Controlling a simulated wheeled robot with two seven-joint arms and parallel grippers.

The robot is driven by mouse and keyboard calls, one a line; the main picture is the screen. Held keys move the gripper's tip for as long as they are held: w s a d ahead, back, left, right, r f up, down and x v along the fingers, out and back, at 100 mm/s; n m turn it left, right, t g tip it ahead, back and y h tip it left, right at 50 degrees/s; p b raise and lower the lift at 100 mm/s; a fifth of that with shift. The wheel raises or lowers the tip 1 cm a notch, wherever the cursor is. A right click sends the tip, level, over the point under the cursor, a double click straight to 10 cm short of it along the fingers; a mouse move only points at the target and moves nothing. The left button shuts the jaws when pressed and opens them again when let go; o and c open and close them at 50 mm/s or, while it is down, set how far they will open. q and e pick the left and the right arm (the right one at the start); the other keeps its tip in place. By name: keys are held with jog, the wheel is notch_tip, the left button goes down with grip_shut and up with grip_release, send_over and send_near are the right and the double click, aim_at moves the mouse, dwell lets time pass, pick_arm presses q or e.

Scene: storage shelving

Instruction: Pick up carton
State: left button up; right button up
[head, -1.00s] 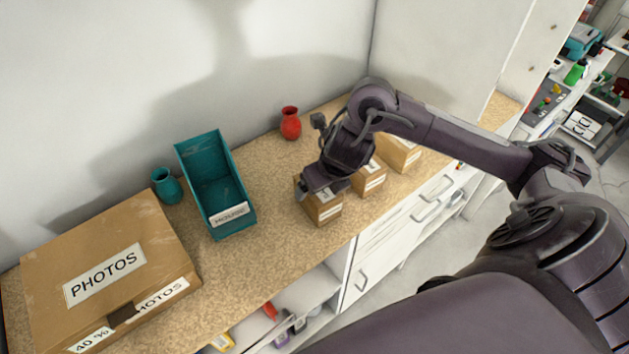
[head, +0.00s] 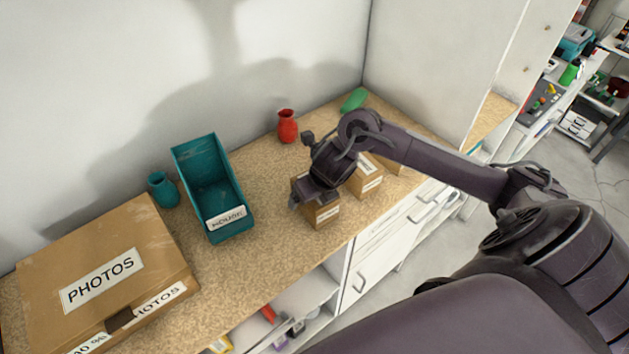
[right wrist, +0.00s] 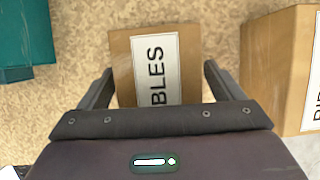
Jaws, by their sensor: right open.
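Small brown cartons with white labels stand in a row on the speckled counter. The nearest carton (head: 322,215) is under my right gripper (head: 308,199). In the right wrist view this carton (right wrist: 120,62) has a label reading "BLES" in part, and my right gripper (right wrist: 157,85) is open with one finger on each side of it. I cannot tell whether the fingers touch its sides. A second carton (head: 368,180) stands to its right; it also shows at the right of the wrist view (right wrist: 275,65). My left gripper is out of view.
A teal bin (head: 222,228) labelled "HOUSE" stands left of the cartons. A large "PHOTOS" box (head: 150,240) is at the far left. A teal vase (head: 163,190), a red vase (head: 287,127) and a green object (head: 353,100) stand near the wall. The counter's front edge is close.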

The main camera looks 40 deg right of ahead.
jog(key=shift+f, duration=0.15)
dwell(0.3)
jog(key=c, duration=1.1)
